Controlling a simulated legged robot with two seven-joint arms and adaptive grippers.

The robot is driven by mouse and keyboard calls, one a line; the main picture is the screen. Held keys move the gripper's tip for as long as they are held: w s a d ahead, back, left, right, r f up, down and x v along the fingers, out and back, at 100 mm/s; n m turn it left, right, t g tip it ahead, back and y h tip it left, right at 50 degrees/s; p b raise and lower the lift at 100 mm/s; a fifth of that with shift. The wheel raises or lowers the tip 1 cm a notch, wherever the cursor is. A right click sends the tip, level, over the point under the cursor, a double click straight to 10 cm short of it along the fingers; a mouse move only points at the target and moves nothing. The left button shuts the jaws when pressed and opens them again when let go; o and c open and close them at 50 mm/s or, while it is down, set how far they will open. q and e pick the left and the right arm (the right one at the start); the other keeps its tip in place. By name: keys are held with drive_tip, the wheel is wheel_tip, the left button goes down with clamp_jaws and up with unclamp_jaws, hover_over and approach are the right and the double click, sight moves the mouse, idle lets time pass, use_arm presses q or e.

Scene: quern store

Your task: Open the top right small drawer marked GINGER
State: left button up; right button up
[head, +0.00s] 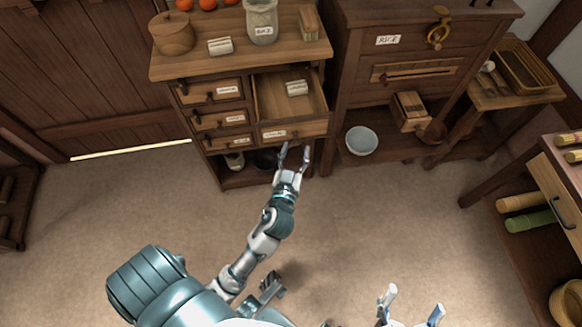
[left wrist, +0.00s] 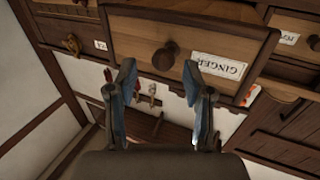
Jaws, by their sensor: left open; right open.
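The GINGER drawer (head: 313,128), the top right small drawer of the wooden cabinet, stands pulled out, its inside seen from above. A small labelled packet (head: 297,88) lies in it. In the left wrist view, its front shows a white GINGER label (left wrist: 218,67) and a dark round knob (left wrist: 165,57). My left gripper (head: 293,153) is open just in front of the drawer front. In the left wrist view, the left gripper (left wrist: 158,75) has its fingers spread either side of the knob, apparently not touching it. My right gripper (head: 411,300) is open and empty, low over the floor.
Several shut small drawers (head: 212,91) are left of the open one. A jar (head: 261,22), a round box (head: 172,34) and oranges stand on the cabinet top. A RICE chest (head: 400,45) is to the right, with a white bowl (head: 361,141) near its foot. The floor in front is clear.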

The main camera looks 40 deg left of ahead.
use_arm(q)
drive_tip(key=v, duration=0.9)
drive_tip(key=shift+s, duration=0.1)
